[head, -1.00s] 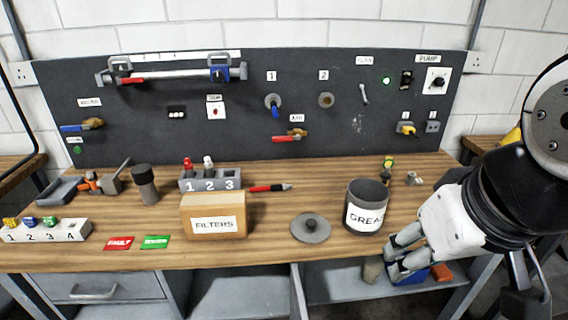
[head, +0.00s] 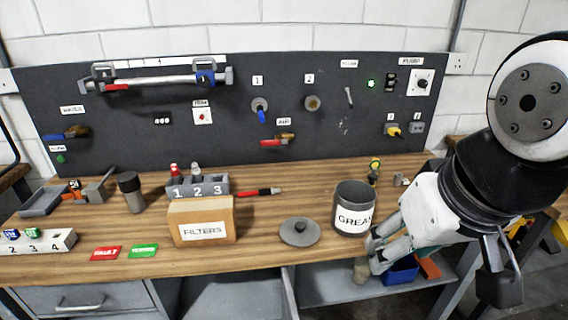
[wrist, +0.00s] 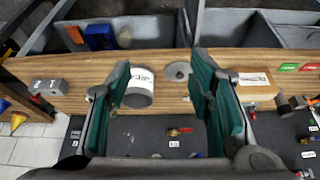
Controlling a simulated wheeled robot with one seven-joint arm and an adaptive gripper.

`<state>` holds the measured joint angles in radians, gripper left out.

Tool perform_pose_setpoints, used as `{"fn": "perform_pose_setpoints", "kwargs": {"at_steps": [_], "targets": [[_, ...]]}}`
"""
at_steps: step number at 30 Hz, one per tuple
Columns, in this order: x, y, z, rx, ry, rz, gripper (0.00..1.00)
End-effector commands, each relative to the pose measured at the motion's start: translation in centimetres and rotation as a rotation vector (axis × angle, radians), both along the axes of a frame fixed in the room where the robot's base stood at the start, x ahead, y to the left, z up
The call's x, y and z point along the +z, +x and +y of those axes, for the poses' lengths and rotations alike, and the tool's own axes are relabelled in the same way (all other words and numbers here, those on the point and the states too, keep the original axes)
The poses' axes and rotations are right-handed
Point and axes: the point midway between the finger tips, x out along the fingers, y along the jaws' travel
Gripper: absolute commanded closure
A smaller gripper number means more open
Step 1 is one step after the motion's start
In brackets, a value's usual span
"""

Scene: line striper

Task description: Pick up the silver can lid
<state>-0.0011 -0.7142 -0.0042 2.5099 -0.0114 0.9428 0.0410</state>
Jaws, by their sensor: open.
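The silver can lid (head: 300,232) is a round grey disc with a small knob on top. It lies flat on the wooden bench, just left of the open grey grease can (head: 353,210). My gripper (head: 374,250) is at the bench's front edge, right of the can and apart from the lid. In the wrist view my gripper (wrist: 160,85) has its two green-padded fingers spread wide with nothing between them. The lid (wrist: 178,71) shows beyond the fingers, near the right one, and the can (wrist: 139,88) shows near the left one.
A wooden filters box (head: 202,221) stands left of the lid. A red pen (head: 258,192) lies behind, near the numbered holder (head: 197,187). Red (head: 105,253) and green (head: 143,250) tags lie at the front left. Bare bench surrounds the lid's front.

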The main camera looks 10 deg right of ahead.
Motion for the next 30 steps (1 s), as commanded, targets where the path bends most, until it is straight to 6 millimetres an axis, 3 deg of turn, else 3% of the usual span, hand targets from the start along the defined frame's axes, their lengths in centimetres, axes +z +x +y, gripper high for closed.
{"fn": "perform_pose_setpoints", "kwargs": {"at_steps": [7,14,23,30], "targets": [[2.3,5.8,0.6,-0.254,0.117,0.083,0.52],[2.7,12.9,1.6,-0.557,0.219,0.165,0.52],[-0.6,22.0,3.4,-0.965,0.294,0.258,0.52],[-5.9,28.1,5.1,-1.286,0.314,0.303,0.52]]}}
